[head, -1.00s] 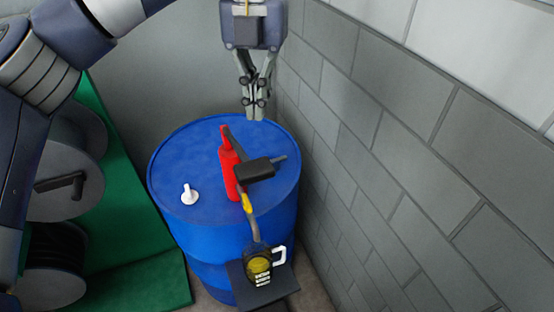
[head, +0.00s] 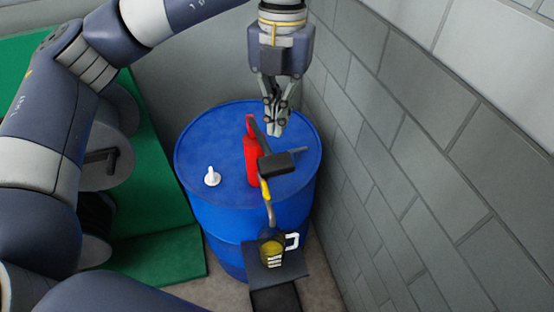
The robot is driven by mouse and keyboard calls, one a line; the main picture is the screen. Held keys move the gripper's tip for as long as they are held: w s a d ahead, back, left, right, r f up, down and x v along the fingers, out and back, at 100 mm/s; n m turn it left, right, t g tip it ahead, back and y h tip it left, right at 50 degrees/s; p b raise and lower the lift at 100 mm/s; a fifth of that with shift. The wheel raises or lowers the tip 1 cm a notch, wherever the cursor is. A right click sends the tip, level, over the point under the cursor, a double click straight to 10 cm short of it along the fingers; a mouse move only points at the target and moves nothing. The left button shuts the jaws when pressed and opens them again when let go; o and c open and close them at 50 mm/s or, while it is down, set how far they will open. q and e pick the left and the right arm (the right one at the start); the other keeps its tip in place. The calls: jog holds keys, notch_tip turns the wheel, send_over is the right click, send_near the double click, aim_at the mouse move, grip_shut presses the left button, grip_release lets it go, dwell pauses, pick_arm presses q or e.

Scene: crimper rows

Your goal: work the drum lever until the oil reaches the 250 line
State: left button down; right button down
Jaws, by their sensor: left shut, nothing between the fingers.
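A blue drum (head: 210,145) stands upright by the block wall. A red pump (head: 251,160) rises from its top. A dark lever (head: 262,140) slopes from the pump head to a black block (head: 276,164), with a grey rod sticking out to the right. A spout with a yellow section (head: 265,190) leads down to a jug (head: 271,250) holding yellow oil. White marks show on the jug, but I cannot read the 250 line. My left gripper (head: 275,132) is shut and empty, just above or behind the lever; I cannot tell if they touch. My right gripper is not in view.
A white cap (head: 212,177) sits on the drum top at the left. The jug stands on a dark platform (head: 293,262). The grey block wall (head: 400,160) is close on the right. A green stand (head: 155,210) with grey reels (head: 110,150) is at the left.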

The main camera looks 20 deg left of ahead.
aim_at(277, 159)
pick_arm(q)
jog(key=shift+s+f+b, duration=0.2)
jog(key=shift+f+b, duration=0.75)
jog(key=shift+f, duration=0.8)
jog(key=shift+s+f+b, duration=0.15)
jog(key=shift+f+b, duration=0.75)
jog(key=shift+f, duration=0.8)
notch_tip(277, 159, down, 4)
jog(key=b, duration=0.4)
jog(key=shift+s+f, duration=0.1)
jog(key=shift+f, duration=0.1)
jog(key=shift+r, duration=0.25)
jog(key=shift+w+r+p, duration=0.25)
jog(key=shift+w+r, duration=0.05)
jog(key=shift+w, duration=0.3)
jog(key=shift+w+r+p, duration=0.2)
jog(key=shift+w+r, duration=0.05)
jog(key=shift+w, duration=0.8)
